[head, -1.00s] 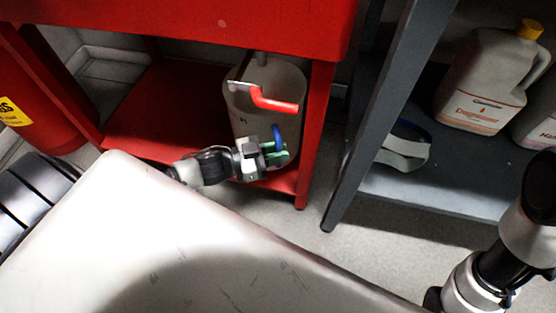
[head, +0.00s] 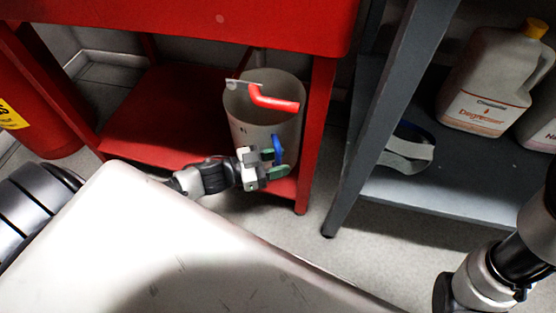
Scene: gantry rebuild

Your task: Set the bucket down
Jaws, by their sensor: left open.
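The bucket (head: 262,108) is a pale grey, open-topped cylinder. It stands upright at the right end of the red lower shelf (head: 160,125), beside the front right leg of the red frame. Its base is partly hidden, so I cannot tell for sure that it touches the shelf. A blue grip (head: 278,147) shows at its front. My left gripper (head: 272,163) is at the bucket's near side, with its green-tipped fingers apart around or beside the blue grip; I cannot tell which. My right arm shows at the lower right, but its gripper is out of view.
A grey shelf unit (head: 375,130) stands to the right, holding a degreaser jug (head: 487,90) and a grey-white object (head: 405,152). A red cylinder (head: 35,115) is at the left.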

